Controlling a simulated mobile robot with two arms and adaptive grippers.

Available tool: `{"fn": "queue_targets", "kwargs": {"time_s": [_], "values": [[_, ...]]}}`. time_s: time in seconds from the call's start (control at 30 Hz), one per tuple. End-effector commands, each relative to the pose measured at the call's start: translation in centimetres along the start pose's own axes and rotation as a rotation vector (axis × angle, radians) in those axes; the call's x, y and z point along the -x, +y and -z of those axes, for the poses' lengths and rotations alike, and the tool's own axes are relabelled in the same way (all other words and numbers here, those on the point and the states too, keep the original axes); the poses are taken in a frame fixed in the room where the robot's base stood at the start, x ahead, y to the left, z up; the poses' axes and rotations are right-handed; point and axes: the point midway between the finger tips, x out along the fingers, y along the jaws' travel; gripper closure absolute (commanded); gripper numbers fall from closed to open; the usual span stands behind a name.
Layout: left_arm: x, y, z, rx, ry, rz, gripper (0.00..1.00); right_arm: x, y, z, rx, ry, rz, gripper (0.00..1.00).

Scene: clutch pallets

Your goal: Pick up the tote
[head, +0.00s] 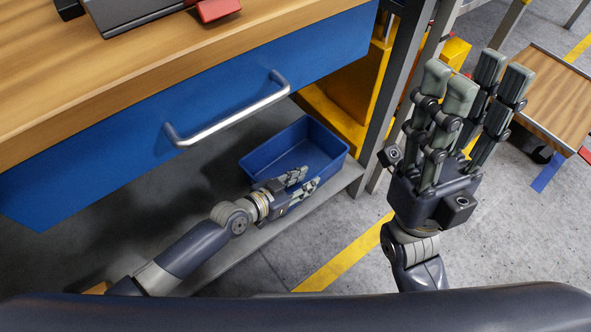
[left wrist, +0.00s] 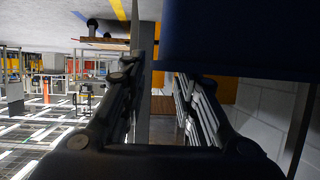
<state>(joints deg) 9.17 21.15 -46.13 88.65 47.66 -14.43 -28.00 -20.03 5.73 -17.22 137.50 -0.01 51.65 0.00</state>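The tote is a blue open-topped bin (head: 322,140) on the grey lower shelf under the workbench. It looks empty in the head view. My left gripper (head: 304,180) is at the tote's near side, its fingers overlapping the near wall in the head view; I cannot tell whether they touch it. In the left wrist view a dark blue surface, likely the tote (left wrist: 240,40), fills the upper right beside the fingers. The left fingers (left wrist: 165,75) are apart with nothing seen between them. My right gripper (head: 475,78) is raised right of the bench, open and empty, fingers upward.
The wooden benchtop (head: 130,85) and blue drawer with a metal handle (head: 228,115) overhang the shelf. A grey bench leg (head: 392,105) and yellow bins (head: 345,95) stand beyond the tote. A wooden-topped platform (head: 550,95) is at right. Floor with a yellow line (head: 345,258) is clear.

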Motion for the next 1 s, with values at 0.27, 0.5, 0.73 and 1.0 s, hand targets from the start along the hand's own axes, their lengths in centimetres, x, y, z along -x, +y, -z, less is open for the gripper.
{"fn": "queue_targets", "kwargs": {"time_s": [0.27,0.5,0.73,1.0], "values": [[-3.5,0.1,-0.4,0.002,0.003,0.0,0.72,1.6,0.0,-0.5,0.001,0.008,0.005,0.6],[-5.5,0.1,-0.2,0.0,0.0,0.001,0.72,0.6,0.0,-0.6,0.006,0.044,0.018,0.6],[-5.4,0.1,-0.1,-0.001,0.0,0.001,0.79,0.5,0.0,-0.6,0.006,0.042,0.018,0.6],[-5.4,0.1,-0.2,0.001,0.0,0.0,1.0,0.5,0.0,-0.6,0.006,0.042,0.019,0.6]]}}
